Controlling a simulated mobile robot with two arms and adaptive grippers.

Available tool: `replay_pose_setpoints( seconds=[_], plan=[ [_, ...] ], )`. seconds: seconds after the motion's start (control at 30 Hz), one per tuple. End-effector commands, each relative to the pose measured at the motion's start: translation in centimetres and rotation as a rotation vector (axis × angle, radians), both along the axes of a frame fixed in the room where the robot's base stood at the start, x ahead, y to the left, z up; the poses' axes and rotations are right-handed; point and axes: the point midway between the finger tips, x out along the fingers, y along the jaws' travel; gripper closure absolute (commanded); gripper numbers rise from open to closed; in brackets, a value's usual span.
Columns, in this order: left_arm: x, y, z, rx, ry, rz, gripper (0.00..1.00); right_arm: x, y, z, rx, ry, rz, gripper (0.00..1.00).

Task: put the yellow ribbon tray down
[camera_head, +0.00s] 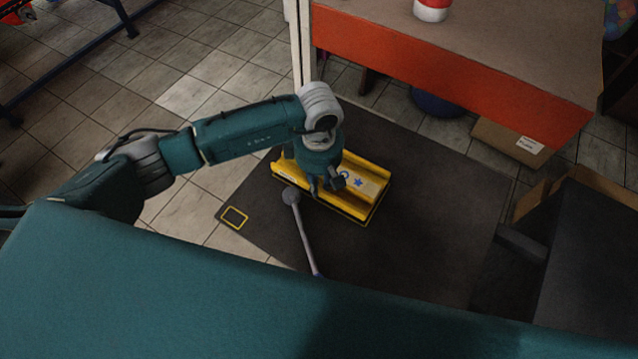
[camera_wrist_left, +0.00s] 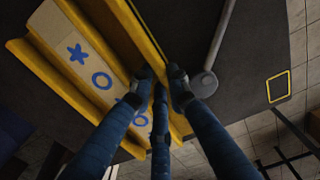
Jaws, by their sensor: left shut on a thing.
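The yellow ribbon tray (camera_head: 346,207) is long, with raised yellow rails and a pale strip bearing blue star and ring marks. It shows in the left wrist view (camera_wrist_left: 140,38) too, running diagonally. My right gripper is not in view.
A grey stick with a round end (camera_head: 303,235) is close in front of the tray. A yellow square outline (camera_head: 234,217) marks the mat's left corner. An orange-edged table (camera_head: 450,75) stands behind, with a cardboard box (camera_head: 512,146) below it. The mat right of the tray is clear.

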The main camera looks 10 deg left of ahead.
Motion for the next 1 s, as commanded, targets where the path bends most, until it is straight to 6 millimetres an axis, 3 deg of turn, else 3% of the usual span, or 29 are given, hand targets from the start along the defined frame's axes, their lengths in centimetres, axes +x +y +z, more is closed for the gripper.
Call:
replay_pose_setpoints(
  seconds=[0.13, 0.53, 0.57, 0.63, 1.0],
  plan=[
    [0.0, -0.1, -1.5, -0.001, -0.001, 0.000, 1.00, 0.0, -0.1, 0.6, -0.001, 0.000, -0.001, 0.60],
    [0.1, 0.0, -2.1, -0.001, -0.003, -0.001, 1.00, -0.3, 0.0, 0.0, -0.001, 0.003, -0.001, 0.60],
    [0.0, 0.0, -2.0, -0.001, -0.002, -0.001, 0.79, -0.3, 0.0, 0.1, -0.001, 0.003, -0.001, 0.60],
    [0.0, 0.0, -2.0, 0.000, -0.001, -0.001, 0.66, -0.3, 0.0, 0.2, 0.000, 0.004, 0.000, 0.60],
    [0.0, 0.0, -1.4, 0.000, -0.001, 0.000, 0.66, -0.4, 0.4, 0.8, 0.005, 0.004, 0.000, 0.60]
  ],
)
